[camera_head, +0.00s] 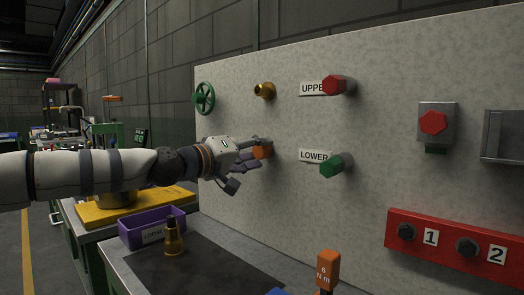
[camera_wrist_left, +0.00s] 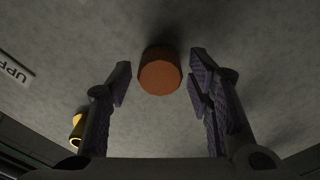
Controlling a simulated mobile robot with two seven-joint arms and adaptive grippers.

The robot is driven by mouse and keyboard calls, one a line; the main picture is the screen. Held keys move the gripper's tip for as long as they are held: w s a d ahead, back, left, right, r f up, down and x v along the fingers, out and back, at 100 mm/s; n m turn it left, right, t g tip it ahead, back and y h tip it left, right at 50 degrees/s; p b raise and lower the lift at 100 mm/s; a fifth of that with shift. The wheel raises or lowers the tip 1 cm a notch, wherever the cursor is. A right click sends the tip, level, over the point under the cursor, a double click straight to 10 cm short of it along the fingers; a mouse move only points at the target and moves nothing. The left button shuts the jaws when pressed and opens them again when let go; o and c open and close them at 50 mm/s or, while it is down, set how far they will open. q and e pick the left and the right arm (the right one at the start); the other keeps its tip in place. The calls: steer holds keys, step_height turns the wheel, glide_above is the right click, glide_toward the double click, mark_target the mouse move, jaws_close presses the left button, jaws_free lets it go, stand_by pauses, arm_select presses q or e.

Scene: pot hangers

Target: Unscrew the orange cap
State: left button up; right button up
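The orange cap (camera_head: 263,152) sits on the pale upright panel (camera_head: 300,215), below a brass fitting. My left gripper (camera_head: 262,151) reaches it from the left in the head view. In the left wrist view the orange cap (camera_wrist_left: 159,74) stands ahead of the open fingers, near their tips and roughly centred between them. A gap shows on each side of the cap, so the fingers do not grip it. My right gripper is not in view.
The panel also bears a green handwheel (camera_head: 204,97), the brass fitting (camera_head: 264,90), a red knob (camera_head: 333,85) and a green knob (camera_head: 331,166). A purple bin (camera_head: 140,234) and a brass piece (camera_head: 173,240) stand on the bench. An orange-headed tool (camera_head: 327,267) stands at front.

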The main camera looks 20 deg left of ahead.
arm_select(q)
jaws_close()
steer(key=n, duration=1.6)
steer(key=shift+n, duration=0.3)
steer(key=n, duration=0.5)
steer(key=o, duration=0.6)
jaws_free()
steer(key=shift+c, duration=0.2)
